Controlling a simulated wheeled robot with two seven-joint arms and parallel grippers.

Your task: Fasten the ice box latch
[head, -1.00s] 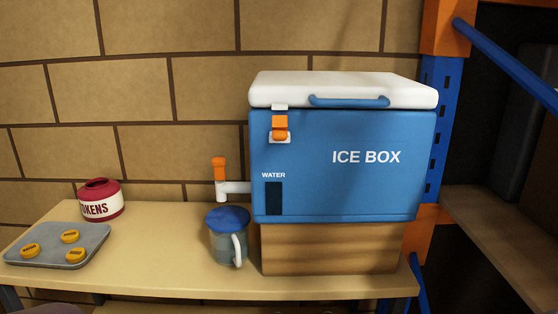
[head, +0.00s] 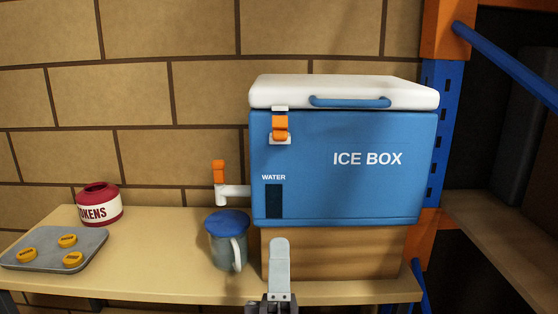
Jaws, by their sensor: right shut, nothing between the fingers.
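The blue ice box (head: 345,185) with its white lid (head: 340,90) sits on a wooden block on the table. The lid looks down on the box. The orange latch (head: 280,126) is at the upper left of the front face, below a small white catch on the lid edge. Whether the latch is hooked to the catch is too small to tell. My right gripper (head: 279,243) has its fingers together, with nothing seen between them. It points up in front of the wooden block, below the box and well below the latch. My left gripper is not in view.
A jug (head: 228,242) with a blue lid stands left of the block, under the white spout with an orange tap (head: 219,172). A red tokens pot (head: 98,203) and a grey tray (head: 90,241) with yellow tokens are at left. A blue and orange rack (head: 447,120) stands at right.

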